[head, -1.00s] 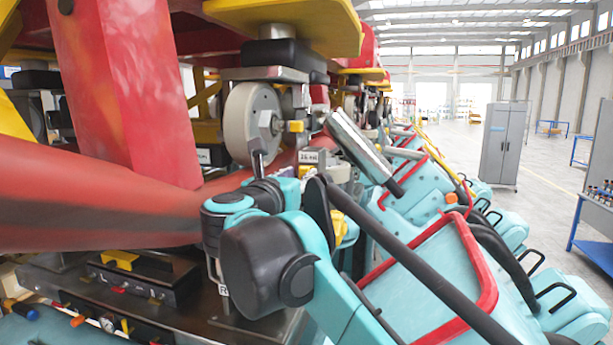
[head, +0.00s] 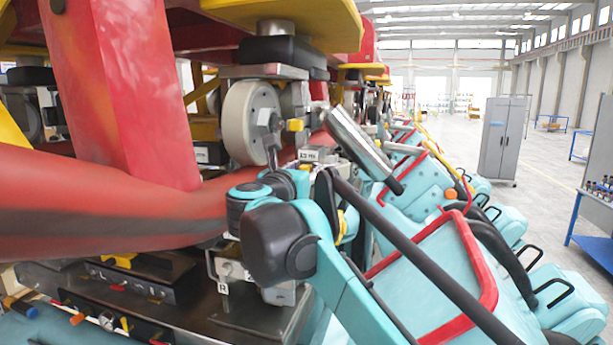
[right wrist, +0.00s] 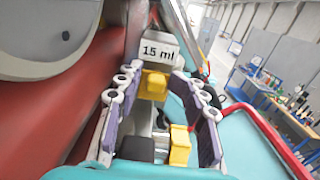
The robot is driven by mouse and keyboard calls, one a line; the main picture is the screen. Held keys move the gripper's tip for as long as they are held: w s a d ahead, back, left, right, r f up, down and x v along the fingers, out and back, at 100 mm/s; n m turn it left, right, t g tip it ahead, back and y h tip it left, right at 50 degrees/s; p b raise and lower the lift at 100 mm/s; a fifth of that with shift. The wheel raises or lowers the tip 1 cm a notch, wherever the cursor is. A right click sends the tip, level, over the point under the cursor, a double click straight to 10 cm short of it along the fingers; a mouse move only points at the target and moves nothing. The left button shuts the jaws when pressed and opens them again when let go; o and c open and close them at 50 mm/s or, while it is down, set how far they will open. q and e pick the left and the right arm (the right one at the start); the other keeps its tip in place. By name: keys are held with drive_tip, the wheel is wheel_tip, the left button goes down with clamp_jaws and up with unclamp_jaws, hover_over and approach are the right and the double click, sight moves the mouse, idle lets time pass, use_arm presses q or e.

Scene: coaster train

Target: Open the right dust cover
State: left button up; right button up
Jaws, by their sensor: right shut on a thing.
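My right gripper (head: 296,172) reaches up beside the pale wheel (head: 250,122), near a block (head: 310,156) labelled 15 ml. In the right wrist view, the two padded fingers (right wrist: 155,72) stand either side of the block (right wrist: 158,46) and a yellow tab (right wrist: 154,85) in front of it. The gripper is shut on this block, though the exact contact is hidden. A tag with the letter R (head: 222,288) hangs below a wire handle (head: 213,266) under the arm. I cannot make out the right dust cover for sure. My left gripper is not in view.
A silver cylinder with a black tip (head: 360,142) slants right of the block. A thick red beam (head: 110,215) crosses at left. Turquoise seats with red edging (head: 430,275) stand at right. A dark tray with small tools (head: 120,300) is lower left.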

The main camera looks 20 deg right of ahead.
drive_tip(key=shift+a+f, duration=0.1)
drive_tip(key=shift+f, duration=0.05)
drive_tip(key=shift+s+a+f+b, duration=0.25)
drive_tip(key=shift+f+b, duration=0.05)
drive_tip(key=shift+f, duration=0.1)
drive_tip(key=shift+c, duration=0.3)
drive_tip(key=shift+a, duration=0.1)
drive_tip(key=shift+c, duration=0.2)
drive_tip(key=shift+s+f, duration=0.1)
drive_tip(key=shift+f, duration=0.05)
drive_tip(key=shift+c, duration=0.2)
drive_tip(key=shift+s+a+f, duration=0.15)
drive_tip(key=shift+a+f, duration=0.05)
drive_tip(key=shift+f, duration=0.15)
drive_tip(key=shift+c, duration=0.8)
drive_tip(key=shift+d, duration=0.1)
clamp_jaws()
drive_tip(key=shift+f+b, duration=0.15)
drive_tip(key=shift+b, duration=0.15)
